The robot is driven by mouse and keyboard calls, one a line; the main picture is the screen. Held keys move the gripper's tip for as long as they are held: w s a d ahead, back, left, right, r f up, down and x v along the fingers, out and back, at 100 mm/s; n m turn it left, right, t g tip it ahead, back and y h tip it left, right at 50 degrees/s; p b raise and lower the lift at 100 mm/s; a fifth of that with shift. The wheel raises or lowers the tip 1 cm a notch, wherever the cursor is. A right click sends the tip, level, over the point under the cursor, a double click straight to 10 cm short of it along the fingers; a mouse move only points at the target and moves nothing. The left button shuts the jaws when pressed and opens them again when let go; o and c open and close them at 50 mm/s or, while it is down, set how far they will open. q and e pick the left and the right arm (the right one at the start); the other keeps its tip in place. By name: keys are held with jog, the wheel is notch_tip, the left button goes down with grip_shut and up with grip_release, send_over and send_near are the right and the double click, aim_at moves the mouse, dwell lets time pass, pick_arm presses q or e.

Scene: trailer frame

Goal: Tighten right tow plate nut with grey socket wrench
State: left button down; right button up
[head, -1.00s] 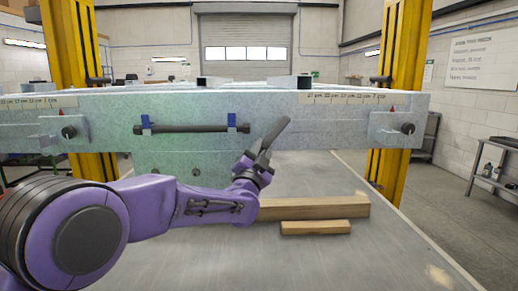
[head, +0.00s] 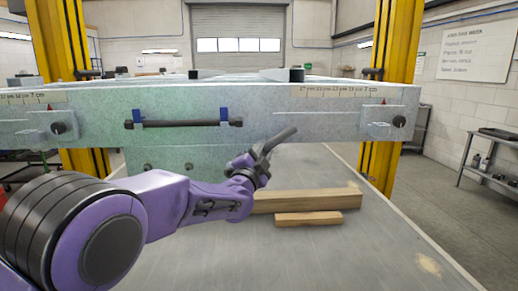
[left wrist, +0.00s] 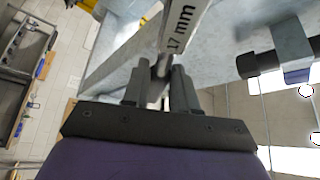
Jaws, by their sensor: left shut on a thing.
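My left gripper (head: 257,167) is shut on the grey socket wrench (head: 279,140), which points up and to the right in the head view. The left wrist view shows the wrench (left wrist: 183,28) with "17 mm" on it, between the fingers (left wrist: 160,90). The right tow plate (head: 378,124) is on the right end of the trailer beam, with its dark nut (head: 399,122) on its face. The wrench is well to the left of this nut and apart from it. My right gripper is out of view.
The trailer beam (head: 290,108) spans the view. A black bar (head: 180,124) sits in blue holders on it, left of the wrench. The left tow plate (head: 38,132) is at the other end. Wooden blocks (head: 310,200) lie below. Yellow posts (head: 380,150) stand behind the beam.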

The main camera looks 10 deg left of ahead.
pick_arm(q)
jog(key=shift+f, duration=0.1)
jog(key=shift+w+d+f+m+g, duration=0.1)
jog(key=shift+d+f+m+g, duration=0.2)
jog(key=shift+m, duration=0.3)
jog(key=shift+w+d+f+m+g, duration=0.1)
jog(key=shift+d+f+m+g, duration=0.15)
jog(key=shift+f+m, duration=0.25)
jog(key=shift+d+f+m+g+h, duration=0.25)
jog(key=shift+f+m+g+h, duration=0.35)
jog(key=shift+m, duration=0.4)
jog(key=shift+f, duration=0.2)
jog(key=shift+d+f+m+g, duration=0.15)
jog(key=shift+f+m+g, duration=0.1)
jog(key=shift+f+m, duration=0.6)
jog(key=shift+y, duration=0.3)
